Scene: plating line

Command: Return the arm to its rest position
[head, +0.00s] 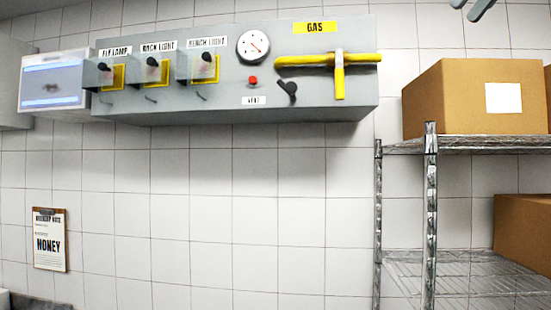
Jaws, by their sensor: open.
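My gripper (468,8) shows only in part at the top right edge of the head view. Two grey fingertips stand apart with nothing between them. The rest of my gripper and the arm are out of the picture. The fingertips appear above the cardboard box (455,98) in the picture and touch nothing that I can see.
A grey wall panel (230,100) carries labelled switches, a gauge (253,47), a red button (253,80) and a yellow gas handle (340,62). A wire shelf (431,200) with boxes stands at right. A clipboard (50,240) reading HONEY hangs at left. The middle wall is bare.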

